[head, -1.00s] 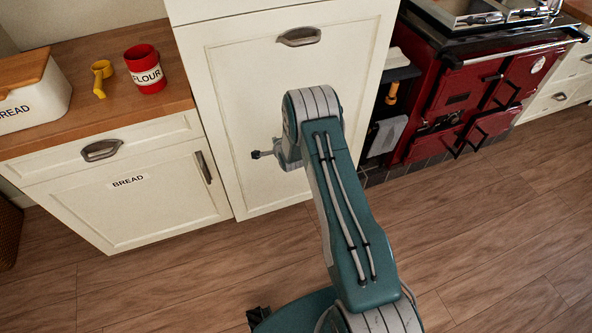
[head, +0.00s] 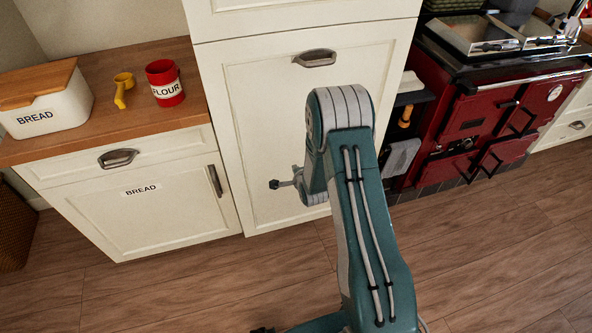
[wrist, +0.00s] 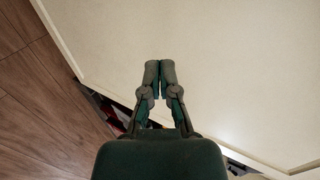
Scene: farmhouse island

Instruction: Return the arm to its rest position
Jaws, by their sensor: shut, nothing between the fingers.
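My gripper (wrist: 160,72) shows in the wrist view with its two fingertips together and nothing between them. It is in front of a plain cream panel. In the head view my teal and grey arm rises from the bottom, bends at the elbow, and stands in front of the tall cream cabinet (head: 262,150). A small dark part of the arm's far end sticks out to the left of the elbow. The fingers cannot be made out clearly in the head view.
A wooden counter at left holds a bread box (head: 45,108), a yellow scoop (head: 121,88) and a red flour canister (head: 165,84). A bread cupboard (head: 165,215) is below. A red range cooker (head: 480,120) stands at right. The wooden floor (head: 500,250) at front right is clear.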

